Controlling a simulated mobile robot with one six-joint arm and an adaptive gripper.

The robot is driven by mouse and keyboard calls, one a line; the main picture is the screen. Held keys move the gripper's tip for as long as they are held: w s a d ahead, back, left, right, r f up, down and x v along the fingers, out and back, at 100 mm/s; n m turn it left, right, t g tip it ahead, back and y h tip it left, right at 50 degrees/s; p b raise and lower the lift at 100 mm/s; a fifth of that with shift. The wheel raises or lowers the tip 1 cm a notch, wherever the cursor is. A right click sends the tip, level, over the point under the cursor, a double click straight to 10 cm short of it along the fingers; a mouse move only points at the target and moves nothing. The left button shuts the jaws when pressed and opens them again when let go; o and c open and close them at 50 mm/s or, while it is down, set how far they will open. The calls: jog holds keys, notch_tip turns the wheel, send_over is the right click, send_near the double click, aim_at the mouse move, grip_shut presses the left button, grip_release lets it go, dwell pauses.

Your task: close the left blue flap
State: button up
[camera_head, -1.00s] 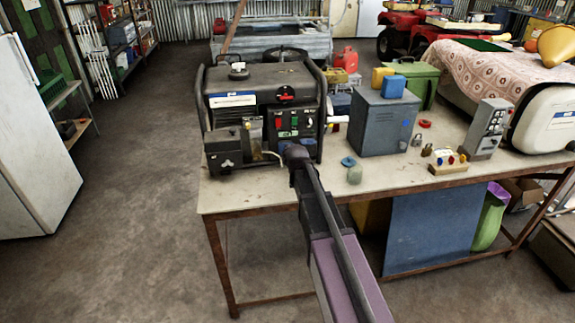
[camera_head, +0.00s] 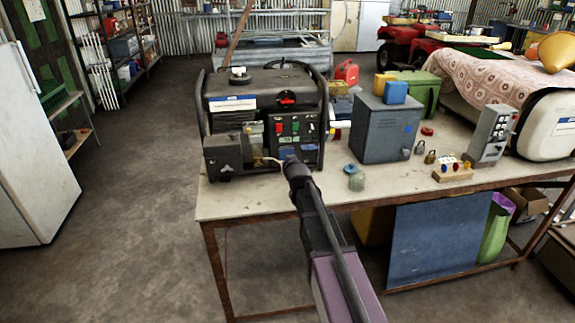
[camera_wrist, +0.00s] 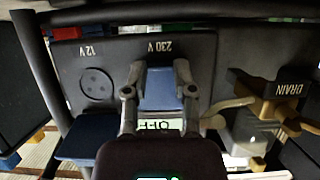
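The generator (camera_head: 262,115) stands on the left of the workbench, its front panel towards me. The wrist view is upside down. It shows the left blue flap (camera_wrist: 162,90) at the 230 V socket, lying flat against the panel and covering the socket. The other blue flap (camera_wrist: 80,140), by the 12 V socket (camera_wrist: 97,84), stands out from the panel and leaves that socket bare. My gripper (camera_wrist: 159,72) is open, with one finger on each side of the left flap and nothing held. In the head view my gripper (camera_head: 294,168) is just in front of the panel.
A lever marked DRAIN (camera_wrist: 285,90) and a tan hose (camera_wrist: 228,108) are close beside my gripper. The bench's front left is clear.

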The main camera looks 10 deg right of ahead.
jog(key=o, duration=0.4)
jog(key=shift+r+g+p, duration=0.2)
jog(key=shift+g+p, duration=0.1)
jog(key=shift+p, duration=0.35)
jog(key=shift+s+r+g+p, duration=0.2)
jog(key=shift+g+p, duration=0.1)
jog(key=shift+p, duration=0.35)
jog(key=g+p, duration=0.1)
jog(key=p, duration=0.1)
jog(key=s+r+g+p, duration=0.1)
jog(key=g+p, duration=0.1)
jog(key=p, duration=0.1)
jog(key=s+r+g+p, duration=0.2)
jog(key=s+r+p, duration=0.1)
jog(key=r+p, duration=0.5)
jog(key=s+r+g+p, duration=0.35)
jog(key=r+p, duration=0.35)
jog(key=p, duration=0.4)
jog(key=s+f+g+b, duration=0.1)
jog(key=s+f+b, duration=0.4)
jog(key=s, duration=0.6)
jog(key=s+f+g+b, duration=0.2)
jog(key=s+f+b, duration=0.2)
jog(key=s, duration=0.7)
notch_tip(320, 180, down, 2)
jog(key=shift+s+f+b, duration=0.15)
jog(key=shift+s+b, duration=0.2)
jog(key=shift+s, duration=0.05)
